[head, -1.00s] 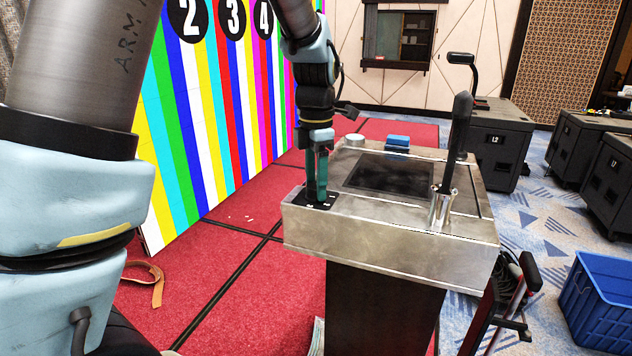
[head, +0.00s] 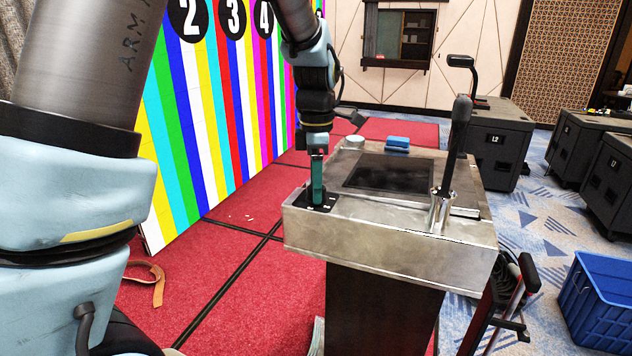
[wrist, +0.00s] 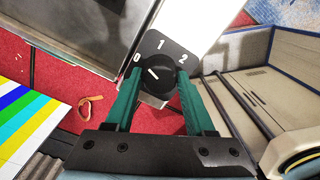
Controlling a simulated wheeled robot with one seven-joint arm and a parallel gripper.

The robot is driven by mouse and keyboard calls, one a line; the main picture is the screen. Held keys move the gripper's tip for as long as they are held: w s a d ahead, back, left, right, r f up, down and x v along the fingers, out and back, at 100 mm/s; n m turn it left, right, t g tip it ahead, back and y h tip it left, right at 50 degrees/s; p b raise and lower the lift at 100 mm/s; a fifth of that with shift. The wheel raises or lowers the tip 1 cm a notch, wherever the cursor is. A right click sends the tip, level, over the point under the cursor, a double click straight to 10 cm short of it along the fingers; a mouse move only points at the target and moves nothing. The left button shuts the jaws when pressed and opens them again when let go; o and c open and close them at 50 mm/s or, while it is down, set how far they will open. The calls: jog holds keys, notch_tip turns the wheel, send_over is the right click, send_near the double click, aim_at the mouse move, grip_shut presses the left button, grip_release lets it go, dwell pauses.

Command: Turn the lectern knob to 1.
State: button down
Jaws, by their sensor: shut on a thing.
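The lectern (head: 390,230) stands on the red carpet in the head view, with a small black dial plate (head: 329,206) on its left corner. In the head view my gripper (head: 317,200) reaches down to the plate and hides the knob.
A microphone (head: 459,118) stands upright in a metal holder on the lectern, right of a dark screen (head: 391,173). A blue block (head: 397,143) and a pale round item (head: 355,142) lie at its far edge. The striped video wall (head: 215,110) rises to the left.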

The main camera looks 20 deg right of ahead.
jog(key=m, duration=0.4)
jog(key=shift+m+p, duration=0.3)
jog(key=shift+m, duration=1.6)
jog(key=shift+c, duration=1.3)
grip_release()
jog(key=shift+r, duration=0.1)
notch_tip(320, 180, up, 11)
jog(key=b, duration=0.2)
jog(key=shift+f, duration=0.2)
